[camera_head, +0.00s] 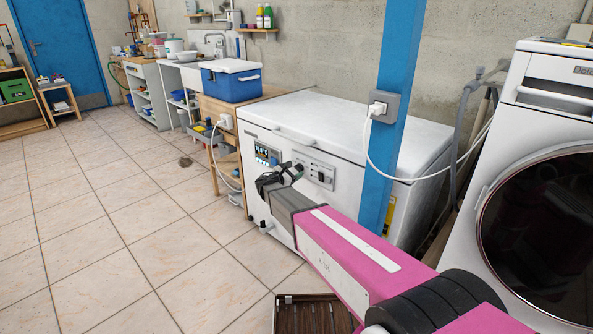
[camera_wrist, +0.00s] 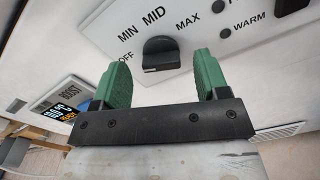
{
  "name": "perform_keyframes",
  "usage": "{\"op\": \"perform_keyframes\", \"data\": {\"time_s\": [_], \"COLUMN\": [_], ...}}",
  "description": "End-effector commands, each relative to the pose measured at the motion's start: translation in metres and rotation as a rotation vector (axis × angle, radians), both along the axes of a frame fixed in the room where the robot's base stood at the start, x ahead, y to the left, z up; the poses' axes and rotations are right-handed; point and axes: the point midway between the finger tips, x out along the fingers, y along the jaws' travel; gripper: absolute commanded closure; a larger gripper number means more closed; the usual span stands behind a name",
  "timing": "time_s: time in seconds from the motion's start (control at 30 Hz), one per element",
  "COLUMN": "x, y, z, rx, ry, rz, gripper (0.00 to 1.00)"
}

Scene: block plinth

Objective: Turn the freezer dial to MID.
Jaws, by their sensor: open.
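The freezer (camera_head: 410,135) is a white chest with a front control panel (camera_head: 326,180). The black freezer dial (camera_wrist: 158,48) is on the light panel in the wrist view, below the printed MID and MAX and right of MIN and OFF. A small light mark shows at its lower edge; I cannot tell which label the dial points to. My gripper (camera_wrist: 163,62) is open, with its two green fingers below and to either side of the dial. I see no clear contact. In the head view my gripper (camera_head: 279,178) is in front of the freezer's panels.
A display panel (camera_head: 266,154) marked BOOST sits left of the dial. A blue post (camera_head: 399,80) with a socket and white cable stands before the freezer. A washing machine (camera_head: 550,170) is at right, a blue cooler (camera_head: 231,84) at left. Tiled floor is clear at left.

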Motion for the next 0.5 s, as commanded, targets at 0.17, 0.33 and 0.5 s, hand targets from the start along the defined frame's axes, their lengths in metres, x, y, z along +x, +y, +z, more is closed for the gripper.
{"op": "perform_keyframes", "data": {"time_s": [0.17,0.33,0.5], "x": [0.0116,0.014,0.0137], "y": [-0.0107,-0.0137,-0.0137], "z": [-0.0001,0.0,0.0], "rx": [0.0,0.0,0.0], "ry": [0.0,0.0,0.0], "rz": [0.0,0.001,0.001], "gripper": [0.32,0.32,0.32]}}
